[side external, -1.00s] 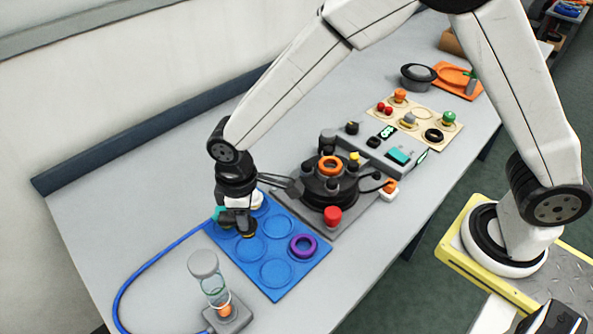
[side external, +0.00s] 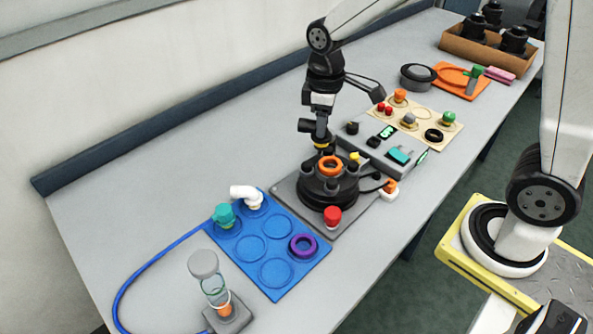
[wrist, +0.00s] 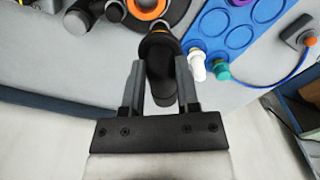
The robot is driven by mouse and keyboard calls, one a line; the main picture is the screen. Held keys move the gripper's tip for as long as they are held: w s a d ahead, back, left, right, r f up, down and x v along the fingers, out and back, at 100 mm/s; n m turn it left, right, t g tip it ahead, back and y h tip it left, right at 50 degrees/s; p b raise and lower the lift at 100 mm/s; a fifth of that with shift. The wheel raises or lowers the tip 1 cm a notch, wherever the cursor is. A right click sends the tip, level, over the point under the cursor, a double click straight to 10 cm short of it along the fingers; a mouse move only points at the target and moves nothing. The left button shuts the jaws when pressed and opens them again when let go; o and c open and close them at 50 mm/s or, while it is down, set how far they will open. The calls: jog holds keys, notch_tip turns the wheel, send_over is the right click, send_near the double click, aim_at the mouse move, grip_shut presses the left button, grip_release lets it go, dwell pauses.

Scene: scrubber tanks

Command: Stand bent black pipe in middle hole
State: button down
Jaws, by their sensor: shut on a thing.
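The bent black pipe (side external: 308,126) is in my gripper (side external: 320,114) in the side view, its yellow-banded end pointing down. In the wrist view the pipe (wrist: 160,68) sits between the two fingers of my gripper (wrist: 159,84), which are shut on it. The black round unit (side external: 325,193) has an orange ring (side external: 330,158) around its middle hole. The pipe's lower end is close above and slightly left of the ring in the side view; I cannot tell whether they touch. The orange ring (wrist: 150,6) also shows at the top of the wrist view.
Black knobs and a red knob (side external: 332,215) surround the ring. A blue tray (side external: 262,231) at lower left holds a white elbow (side external: 245,194), a teal piece (side external: 224,215) and a purple ring (side external: 303,246). A grey control box (side external: 385,146) stands behind right.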

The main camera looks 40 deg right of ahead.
jog(key=shift+s+d+r, duration=0.25)
jog(key=shift+d+r, duration=0.05)
jog(key=shift+d, duration=0.4)
jog(key=shift+s+d+r, duration=0.25)
jog(key=shift+d, duration=0.4)
jog(key=shift+f, duration=0.2)
jog(key=shift+f, duration=2.8)
jog(key=shift+f, duration=1.45)
dwell(0.4)
grip_release()
dwell(0.4)
jog(key=shift+r, duration=0.1)
dwell(0.4)
